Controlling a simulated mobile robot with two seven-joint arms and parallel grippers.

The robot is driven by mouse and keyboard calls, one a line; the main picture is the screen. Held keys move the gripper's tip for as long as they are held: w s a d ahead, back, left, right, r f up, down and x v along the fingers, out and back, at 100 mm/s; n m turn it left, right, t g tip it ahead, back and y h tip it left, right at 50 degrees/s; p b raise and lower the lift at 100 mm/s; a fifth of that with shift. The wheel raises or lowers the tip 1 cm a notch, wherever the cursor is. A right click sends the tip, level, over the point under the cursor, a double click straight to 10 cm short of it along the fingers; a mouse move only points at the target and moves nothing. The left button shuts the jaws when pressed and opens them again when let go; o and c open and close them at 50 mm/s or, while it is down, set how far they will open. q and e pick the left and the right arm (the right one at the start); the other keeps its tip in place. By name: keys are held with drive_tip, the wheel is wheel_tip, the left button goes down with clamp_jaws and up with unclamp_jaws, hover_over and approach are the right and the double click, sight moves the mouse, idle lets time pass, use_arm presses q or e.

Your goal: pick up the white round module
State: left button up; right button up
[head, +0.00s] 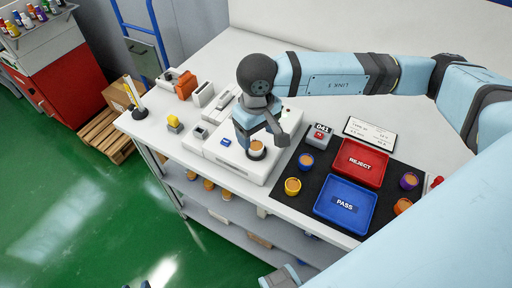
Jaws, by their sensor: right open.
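A small round module (257,146) with a tan top and a pale rim sits on a dark round seat on the white test machine. It is the only one that looks white. My right gripper (262,133) is open, pointing down just above and around the back of this module. Its fingers are small and partly hidden by the wrist, so I cannot tell whether they touch it.
The white machine (275,170) stands on a white bench.

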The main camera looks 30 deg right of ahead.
sight(257, 149)
wheel_tip(257, 149, down, 5)
drive_tip(key=shift+s+f+p, duration=0.1)
drive_tip(key=shift+p, duration=0.3)
drive_tip(key=shift+c, duration=0.2)
drive_tip(key=c, duration=1)
drive_tip(key=shift+c, duration=0.2)
wheel_tip(257, 149, up, 20)
drive_tip(key=b, duration=0.1)
